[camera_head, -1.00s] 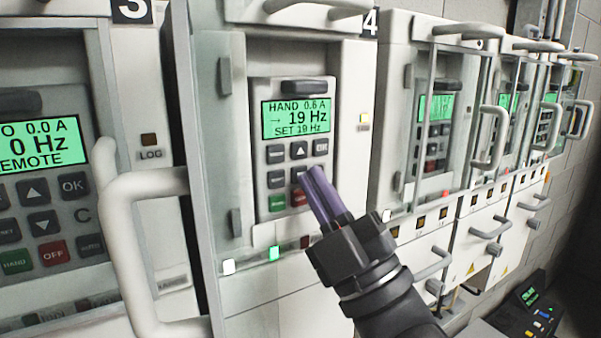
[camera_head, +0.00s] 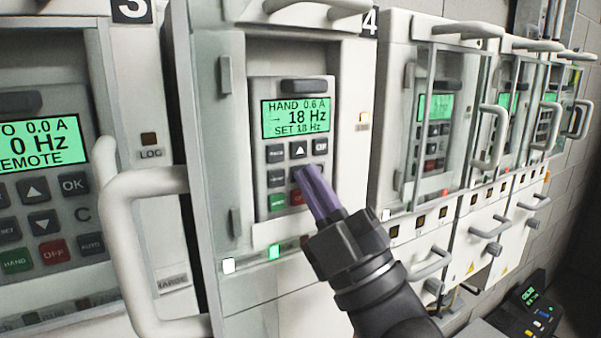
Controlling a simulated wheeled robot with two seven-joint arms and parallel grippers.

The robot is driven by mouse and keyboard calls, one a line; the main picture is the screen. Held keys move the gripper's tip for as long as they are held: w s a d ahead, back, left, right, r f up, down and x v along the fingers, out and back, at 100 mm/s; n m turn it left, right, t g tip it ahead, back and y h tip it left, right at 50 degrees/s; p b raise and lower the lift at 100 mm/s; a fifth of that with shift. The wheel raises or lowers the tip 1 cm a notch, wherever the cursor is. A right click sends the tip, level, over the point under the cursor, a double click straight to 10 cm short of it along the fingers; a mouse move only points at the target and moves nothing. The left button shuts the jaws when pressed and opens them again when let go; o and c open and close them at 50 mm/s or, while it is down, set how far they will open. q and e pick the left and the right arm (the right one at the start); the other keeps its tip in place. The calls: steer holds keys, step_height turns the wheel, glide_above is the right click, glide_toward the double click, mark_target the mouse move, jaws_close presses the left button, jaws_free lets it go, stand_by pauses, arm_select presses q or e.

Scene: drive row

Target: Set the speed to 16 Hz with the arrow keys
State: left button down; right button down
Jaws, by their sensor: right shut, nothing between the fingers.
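The keypad of drive 4 (camera_head: 263,152) sits in the open recess of the cabinet marked 4. Its green display (camera_head: 296,117) reads HAND 0.6 A, 18 Hz, SET 18 Hz. The up arrow key (camera_head: 299,150) shows clear below the display. My right gripper (camera_head: 306,175) is shut and empty, with its purple fingertips over the place below the up arrow. They hide most of the down arrow key there; I cannot tell whether they touch it. A green key (camera_head: 278,202) and a partly hidden red key (camera_head: 297,197) lie below. My left gripper is not in view.
A large pale handle (camera_head: 125,240) stands out at left, in front of drive 3, whose display (camera_head: 42,145) reads 0 Hz, REMOTE. More cabinets with protruding handles (camera_head: 490,138) run off to the right. A small console (camera_head: 532,305) is at the lower right.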

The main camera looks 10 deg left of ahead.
steer(key=shift+s+d, duration=0.1)
steer(key=shift+s, duration=0.05)
steer(key=shift+s+d, duration=0.4)
steer(key=shift+s, duration=0.1)
steer(key=shift+w+a, duration=0.1)
steer(key=shift+w, duration=0.05)
stand_by(0.4)
steer(key=shift+w+a, duration=0.2)
steer(key=shift+w, duration=0.05)
